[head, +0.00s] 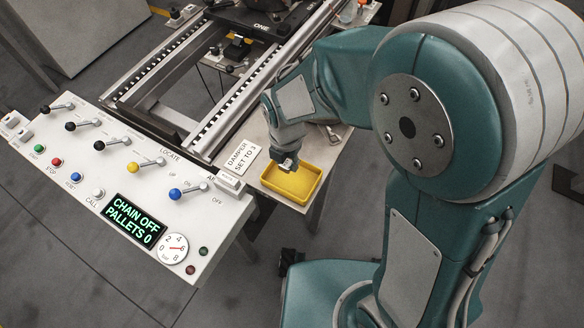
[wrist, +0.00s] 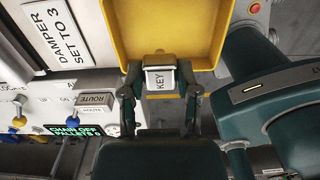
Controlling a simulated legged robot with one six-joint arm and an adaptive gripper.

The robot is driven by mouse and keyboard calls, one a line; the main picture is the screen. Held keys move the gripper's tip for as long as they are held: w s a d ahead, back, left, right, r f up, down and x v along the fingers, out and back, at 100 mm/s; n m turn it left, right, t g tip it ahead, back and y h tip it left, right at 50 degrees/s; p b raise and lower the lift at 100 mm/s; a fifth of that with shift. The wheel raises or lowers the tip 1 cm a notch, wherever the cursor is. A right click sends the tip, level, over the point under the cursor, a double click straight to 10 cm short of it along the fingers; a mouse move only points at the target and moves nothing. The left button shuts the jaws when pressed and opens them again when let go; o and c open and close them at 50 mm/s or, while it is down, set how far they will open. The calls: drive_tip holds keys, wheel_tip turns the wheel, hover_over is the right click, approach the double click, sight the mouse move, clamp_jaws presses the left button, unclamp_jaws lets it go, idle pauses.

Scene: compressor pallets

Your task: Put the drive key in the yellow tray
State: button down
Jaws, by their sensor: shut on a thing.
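The drive key (wrist: 160,80) is a small pale block with a label reading KEY. My gripper (wrist: 160,92) is shut on it, one finger on each side. The yellow tray (wrist: 113,30) lies beyond the key in the wrist view, and the key overlaps the tray's near edge there. In the head view my gripper (head: 287,163) is over the far side of the yellow tray (head: 305,202), pointing down. The key is too small to make out clearly in the head view. I cannot tell how high it is above the tray floor. The visible tray floor is empty.
A white control panel (head: 125,165) with levers, buttons and a gauge (head: 173,248) lies left of the tray. A sign reading DAMPER SET TO 3 (head: 241,158) lies beside the tray. A rail conveyor (head: 235,95) runs behind. A small ROUTE block (wrist: 95,99) sits near the sign.

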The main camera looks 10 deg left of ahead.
sight(291, 162)
drive_tip(key=shift+w+d+f, duration=0.1)
drive_tip(key=shift+d+f, duration=0.1)
drive_tip(key=shift+f, duration=0.55)
drive_tip(key=shift+s+d+f, duration=0.1)
drive_tip(key=shift+d+f, duration=0.05)
drive_tip(key=shift+f, duration=0.55)
drive_tip(key=shift+w+d+f, duration=0.1)
drive_tip(key=shift+d+f, duration=0.1)
drive_tip(key=shift+f, duration=0.55)
drive_tip(key=shift+c, duration=1.7)
unclamp_jaws()
drive_tip(key=shift+f, duration=0.1)
wheel_tip(291, 162, up, 12)
drive_tip(key=shift+r, duration=0.15)
